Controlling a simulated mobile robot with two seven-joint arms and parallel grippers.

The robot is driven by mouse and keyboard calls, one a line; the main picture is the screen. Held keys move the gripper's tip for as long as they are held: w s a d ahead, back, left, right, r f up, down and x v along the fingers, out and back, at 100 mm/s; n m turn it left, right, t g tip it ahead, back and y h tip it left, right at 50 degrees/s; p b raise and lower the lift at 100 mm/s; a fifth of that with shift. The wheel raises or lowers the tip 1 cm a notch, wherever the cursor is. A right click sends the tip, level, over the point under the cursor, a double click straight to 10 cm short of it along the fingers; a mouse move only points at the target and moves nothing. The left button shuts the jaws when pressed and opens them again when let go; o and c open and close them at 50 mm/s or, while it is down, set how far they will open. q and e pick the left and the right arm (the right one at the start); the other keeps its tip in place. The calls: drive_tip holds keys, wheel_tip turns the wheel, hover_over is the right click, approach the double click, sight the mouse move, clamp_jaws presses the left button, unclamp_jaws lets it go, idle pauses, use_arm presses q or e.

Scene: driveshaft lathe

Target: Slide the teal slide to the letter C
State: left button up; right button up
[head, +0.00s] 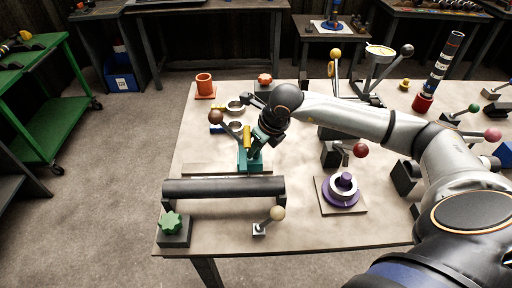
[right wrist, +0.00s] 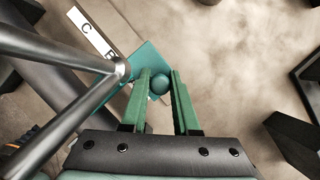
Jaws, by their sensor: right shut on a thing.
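The teal slide (head: 243,160) sits on a low rail (head: 205,169) at the left part of the table. In the right wrist view the teal slide (right wrist: 150,58) shows as a flat plate with a round teal knob (right wrist: 159,84). My right gripper (head: 254,146) is lowered over the slide; its green fingers (right wrist: 164,84) are shut on the knob, one on each side. A white label strip (right wrist: 92,36) lies beside the slide with the letters C and B readable; the slide's edge is next to B. Other letters are hidden. My left gripper is not in view.
A grey bar (head: 224,187) runs in front of the rail. A lever with a brown ball (head: 216,117) leans close to my gripper; grey rods (right wrist: 60,50) cross the wrist view. A purple dial (head: 341,195) and a cream-knobbed lever (head: 277,213) stand nearby.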

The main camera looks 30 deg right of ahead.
clamp_jaws()
idle(0.8)
